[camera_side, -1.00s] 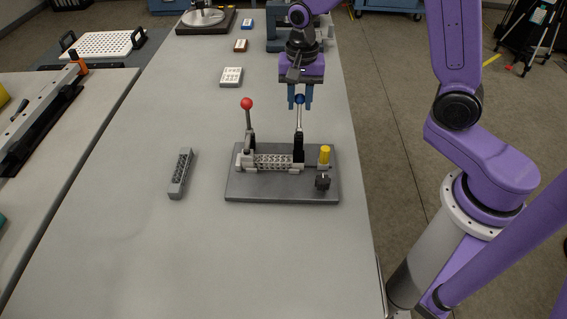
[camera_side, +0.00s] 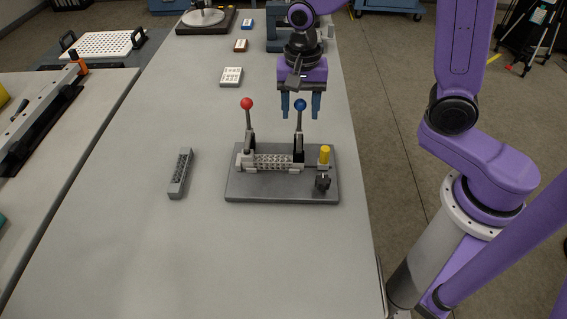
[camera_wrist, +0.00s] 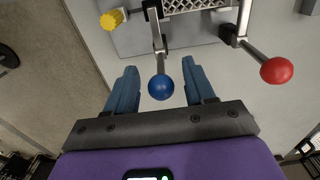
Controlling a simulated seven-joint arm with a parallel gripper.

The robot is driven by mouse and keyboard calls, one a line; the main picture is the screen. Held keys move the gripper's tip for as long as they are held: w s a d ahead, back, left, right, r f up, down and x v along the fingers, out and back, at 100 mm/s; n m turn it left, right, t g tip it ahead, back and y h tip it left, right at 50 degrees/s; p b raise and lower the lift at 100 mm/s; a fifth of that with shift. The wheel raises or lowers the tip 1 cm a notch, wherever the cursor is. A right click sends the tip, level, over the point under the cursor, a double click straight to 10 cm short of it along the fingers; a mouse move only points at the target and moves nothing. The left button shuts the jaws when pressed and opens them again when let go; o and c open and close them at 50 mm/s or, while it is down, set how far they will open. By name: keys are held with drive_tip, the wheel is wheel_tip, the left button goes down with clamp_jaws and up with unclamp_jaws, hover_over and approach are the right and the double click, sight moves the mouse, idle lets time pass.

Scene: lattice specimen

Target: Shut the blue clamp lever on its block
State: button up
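The blue clamp lever (camera_side: 300,105) stands upright on the right end of its block (camera_side: 298,168), a ball knob on a thin stem. In the wrist view the blue knob (camera_wrist: 161,87) sits between my two blue fingers. My gripper (camera_side: 300,117) is open, with a gap on each side of the knob; it also shows in the wrist view (camera_wrist: 160,66). A red-knobbed lever (camera_side: 247,104) stands upright at the left end and also shows in the wrist view (camera_wrist: 277,70). A pale lattice specimen (camera_side: 273,161) lies between the two clamps.
The fixture stands on a dark grey plate (camera_side: 265,188) with a yellow post (camera_side: 325,153) and a small black knob (camera_side: 322,182). A loose grey lattice bar (camera_side: 180,173) lies to the left. The table front is clear.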

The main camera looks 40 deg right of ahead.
drive_tip(key=shift+w, duration=0.1)
drive_tip(key=shift+r, duration=2.8)
